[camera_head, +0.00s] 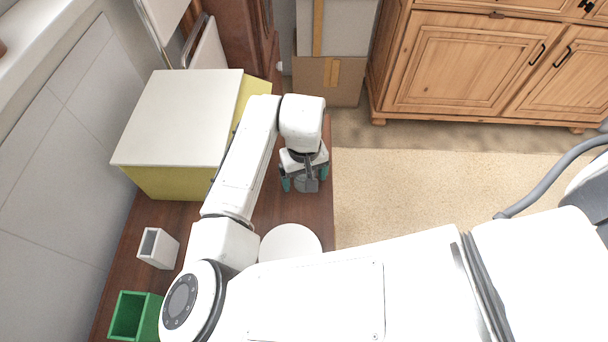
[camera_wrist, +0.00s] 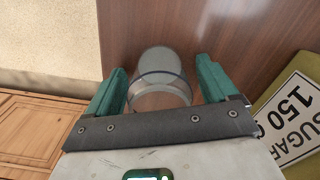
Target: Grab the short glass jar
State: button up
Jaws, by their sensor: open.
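The short glass jar (camera_wrist: 160,75) is clear and round, and it stands on the brown wooden dresser top (camera_wrist: 215,30). In the wrist view it lies between the two teal fingers of my gripper (camera_wrist: 161,66), with a gap on both sides. My gripper is open, and the jar's near part is hidden by the gripper's dark crossbar. In the head view my gripper (camera_head: 305,181) hangs over the dresser near its right edge. There the jar is mostly hidden by the gripper and I cannot make it out clearly.
A yellow box with a white top (camera_head: 185,115) stands left of my gripper; its sugar label (camera_wrist: 290,120) shows in the wrist view. A small white container (camera_head: 158,248), a green container (camera_head: 133,316) and a round white thing (camera_head: 290,243) are nearer. Open floor lies to the right.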

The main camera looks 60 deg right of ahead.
jog(key=c, duration=1.1)
jog(key=shift+r, duration=0.15)
